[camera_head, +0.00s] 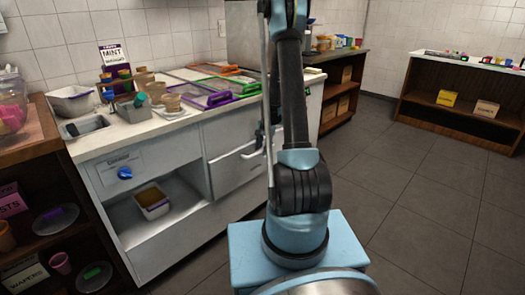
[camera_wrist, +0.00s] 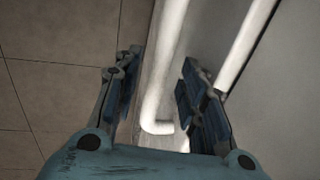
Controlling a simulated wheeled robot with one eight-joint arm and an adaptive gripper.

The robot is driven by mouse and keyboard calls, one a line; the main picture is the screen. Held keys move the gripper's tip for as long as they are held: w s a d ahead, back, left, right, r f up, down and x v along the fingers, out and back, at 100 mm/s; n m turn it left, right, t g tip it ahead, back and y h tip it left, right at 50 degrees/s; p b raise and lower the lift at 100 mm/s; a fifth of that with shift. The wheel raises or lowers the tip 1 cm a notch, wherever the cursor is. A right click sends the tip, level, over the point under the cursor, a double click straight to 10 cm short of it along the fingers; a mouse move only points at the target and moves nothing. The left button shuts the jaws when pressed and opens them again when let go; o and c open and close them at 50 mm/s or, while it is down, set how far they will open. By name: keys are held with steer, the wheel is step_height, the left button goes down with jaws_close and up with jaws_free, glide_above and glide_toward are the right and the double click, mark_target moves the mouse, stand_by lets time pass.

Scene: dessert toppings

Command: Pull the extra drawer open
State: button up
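The drawer (camera_head: 231,174) is a grey-white front in the white counter, left of my arm, and looks shut. Its label does not show, and my arm hides its right side. A pale bar handle (camera_head: 248,154) runs along it; a light bar (camera_wrist: 166,72), which looks like this handle, shows in the wrist view. My gripper (camera_wrist: 158,90) is open, with one finger on each side of that bar. Contact cannot be told. In the head view my gripper (camera_head: 262,142) is small and partly hidden behind my arm, close to the drawer front.
A second light bar (camera_wrist: 247,40) lies to the right in the wrist view. Topping bins with coloured frames (camera_head: 205,97) and several cups stand on the counter. A blue knob (camera_head: 125,173) and an open shelf with a tub (camera_head: 152,204) are at left. Tiled floor (camera_head: 400,200) is clear at right.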

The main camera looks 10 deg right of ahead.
steer(key=shift+f, duration=0.35)
jaws_close()
